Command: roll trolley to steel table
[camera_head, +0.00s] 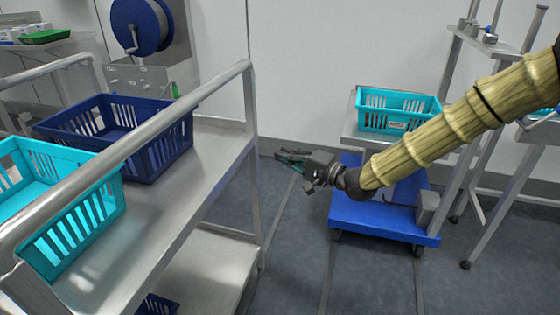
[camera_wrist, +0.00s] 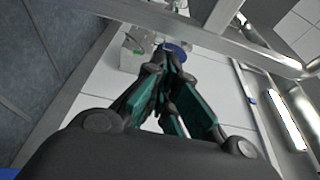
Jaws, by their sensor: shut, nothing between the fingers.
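A two-tier steel trolley with tubular rails (camera_head: 205,165) fills the left of the head view. On its top deck stand a navy crate (camera_head: 165,157) and a turquoise crate (camera_head: 85,225). A low blue wheeled base (camera_head: 375,219) is right of centre, partly hidden by my arm. Beside it, a small steel top (camera_head: 352,130) carries another turquoise crate (camera_head: 400,116). My gripper (camera_head: 284,156) is shut and empty, right of the trolley's corner post and apart from it. Its fingers meet in the wrist view (camera_wrist: 172,52). I cannot tell which surface is the steel table.
A steel bench (camera_head: 45,50) with a green tray (camera_head: 45,37) stands at the back left, near a blue reel (camera_head: 140,25). A steel frame stand (camera_head: 500,185) is at the right. Grey floor (camera_head: 295,270) is clear between the trolley and blue base.

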